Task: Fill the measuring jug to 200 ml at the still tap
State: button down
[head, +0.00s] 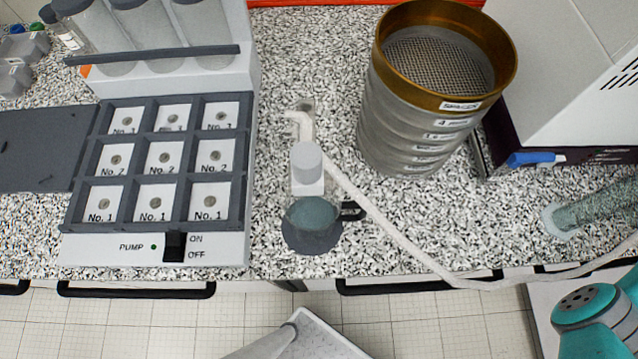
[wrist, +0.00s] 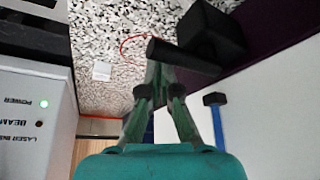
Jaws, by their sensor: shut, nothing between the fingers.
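The measuring jug (head: 311,215) stands at the front of the speckled counter, its dark handle (head: 352,211) pointing right. It is directly below the pale still tap (head: 307,162). Its inside looks grey-blue; the water level and any scale marks cannot be read. A pale hose (head: 390,232) runs from the tap to the right, over the counter edge. My gripper (wrist: 157,75) is shut and empty in the wrist view, with a dark bar (wrist: 182,56) close to its fingertips. The jug and tap are not recognisable in the wrist view, so the gripper is away from them.
A stack of sieves (head: 420,125) stands right of the tap. A grey pump unit with numbered compartments (head: 155,240) is on the left. A white machine (head: 570,70) with a blue lever (head: 530,159) is at right. A clear tube (head: 600,205) is at the right edge.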

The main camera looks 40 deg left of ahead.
jog(key=shift+r, duration=2.25)
jog(key=s+a+f, duration=0.3)
jog(key=a+f, duration=0.1)
jog(key=a, duration=0.2)
jog(key=shift+a+f, duration=0.3)
jog(key=shift+a, duration=0.05)
jog(key=shift+w+d, duration=0.2)
jog(key=shift+d, duration=0.3)
